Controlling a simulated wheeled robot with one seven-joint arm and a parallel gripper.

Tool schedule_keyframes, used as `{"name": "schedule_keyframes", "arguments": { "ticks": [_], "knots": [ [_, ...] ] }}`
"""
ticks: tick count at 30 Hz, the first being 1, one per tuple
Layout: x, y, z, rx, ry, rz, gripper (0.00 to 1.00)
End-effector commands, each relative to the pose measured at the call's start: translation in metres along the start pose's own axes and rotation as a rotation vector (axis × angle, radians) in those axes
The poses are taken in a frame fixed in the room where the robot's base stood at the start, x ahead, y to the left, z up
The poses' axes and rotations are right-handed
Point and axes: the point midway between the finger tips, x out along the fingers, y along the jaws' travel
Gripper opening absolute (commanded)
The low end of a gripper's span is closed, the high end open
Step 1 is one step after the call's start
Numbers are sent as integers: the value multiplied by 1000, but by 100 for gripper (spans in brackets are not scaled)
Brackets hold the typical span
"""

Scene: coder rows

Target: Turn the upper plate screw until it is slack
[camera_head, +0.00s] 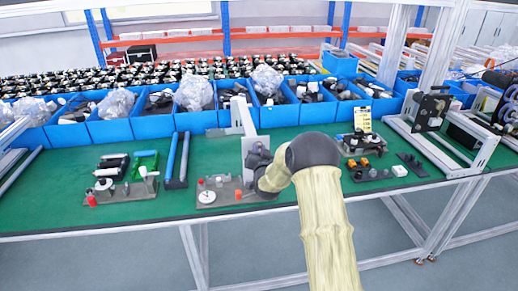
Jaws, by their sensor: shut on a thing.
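An upright light grey plate (248,146) stands on a flat grey fixture base (226,196) on the green bench. My gripper (256,164) is at the right side of this plate, with my arm reaching in from the lower right. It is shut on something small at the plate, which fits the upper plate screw. The screw itself is hidden behind the gripper and wrist, so I cannot see how far it is turned. A white round part (207,197) and a small red part (238,195) sit on the base left of my gripper.
Another fixture (125,188) and two blue-grey bars (177,165) stand to the left. A fixture with orange parts (365,164) is close on the right. Blue bins (195,121) line the back. Bare green bench (60,205) lies at the front left.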

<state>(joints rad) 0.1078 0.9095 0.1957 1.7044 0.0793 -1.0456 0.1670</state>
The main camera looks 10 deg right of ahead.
Motion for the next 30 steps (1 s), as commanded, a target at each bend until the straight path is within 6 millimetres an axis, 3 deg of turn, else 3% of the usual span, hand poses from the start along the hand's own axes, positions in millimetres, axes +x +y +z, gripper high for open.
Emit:
{"name": "schedule_keyframes", "arguments": {
  "ticks": [15, 24, 25, 26, 30],
  "knots": [
    [-1, 0, 3, -725, 1, -2, 0],
    [-1, 0, 0, -790, -1, 0, 0],
    [-1, 0, 0, -789, -1, 0, 25],
    [-1, 0, 0, -789, -1, 0, 31],
    [-1, 0, 0, -788, 0, 0, 35]
  ]
}}
